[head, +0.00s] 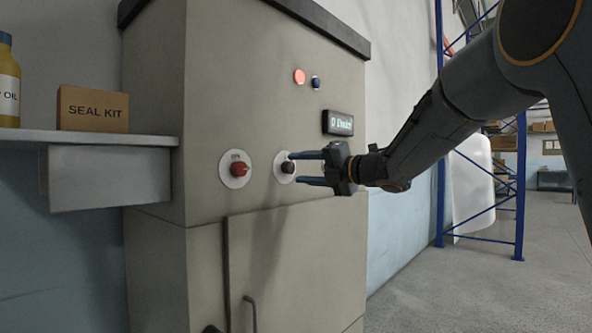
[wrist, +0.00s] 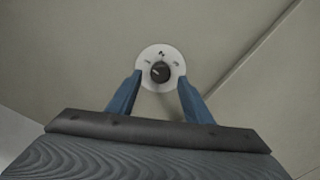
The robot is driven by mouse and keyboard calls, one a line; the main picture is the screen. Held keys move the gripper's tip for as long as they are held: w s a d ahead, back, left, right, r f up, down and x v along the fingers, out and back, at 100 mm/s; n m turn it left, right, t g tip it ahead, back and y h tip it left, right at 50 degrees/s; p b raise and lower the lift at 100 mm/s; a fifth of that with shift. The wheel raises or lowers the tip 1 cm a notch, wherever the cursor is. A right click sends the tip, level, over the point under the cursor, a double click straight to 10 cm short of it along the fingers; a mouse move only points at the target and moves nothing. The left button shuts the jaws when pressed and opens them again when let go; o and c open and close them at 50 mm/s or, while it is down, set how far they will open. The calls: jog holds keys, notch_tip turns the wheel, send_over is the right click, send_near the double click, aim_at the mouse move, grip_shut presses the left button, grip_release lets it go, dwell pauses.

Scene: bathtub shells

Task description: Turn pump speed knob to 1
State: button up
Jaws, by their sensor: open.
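The black knob (head: 287,167) sits on a round white dial plate on the front of the grey cabinet (head: 290,110). In the wrist view the black knob (wrist: 160,71) shows a light pointer line toward the upper left. The dial marks around it are too small to read. My gripper (head: 306,169) is open, with its two blue fingers reaching toward the knob. In the wrist view the open gripper (wrist: 160,85) has one finger at each side of the dial plate's lower part. I cannot tell whether the fingers touch the plate. Nothing is between them but the knob.
A red knob (head: 238,169) on its own white plate is left of the black knob. A red light (head: 299,76), a dark blue button (head: 316,82) and a small display (head: 338,122) are above. A shelf (head: 90,138) holds a seal kit box (head: 92,108) and an oil bottle (head: 9,80).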

jog(key=v, duration=0.5)
jog(key=shift+s+d, duration=0.2)
